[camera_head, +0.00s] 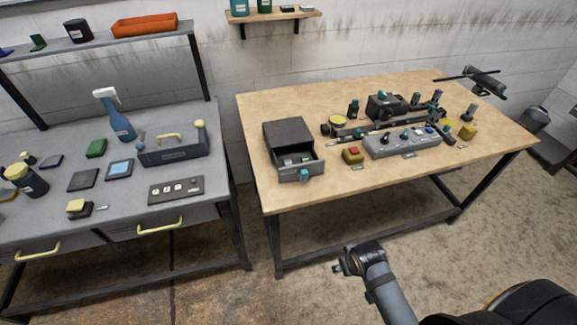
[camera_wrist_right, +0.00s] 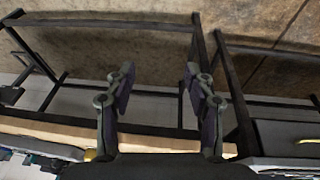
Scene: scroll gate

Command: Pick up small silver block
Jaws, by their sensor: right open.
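I cannot pick out the small silver block with certainty. A dark drawer box (camera_head: 287,133) stands on the left part of the wooden table, and its drawer (camera_head: 316,167) is pulled open with a few small greenish and pale pieces inside, too small to identify. My right gripper (camera_head: 341,267) is in front of and below the table's front edge, apart from everything. In the right wrist view it is open and empty (camera_wrist_right: 158,76), with floor and table frames behind it. My left gripper is not in view.
The wooden table (camera_head: 240,120) also holds a grey control panel (camera_head: 400,145), a yellow box with a red top (camera_head: 352,155) and dark fixtures. A grey workbench (camera_head: 130,215) with tools stands at the left. Floor between them is clear.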

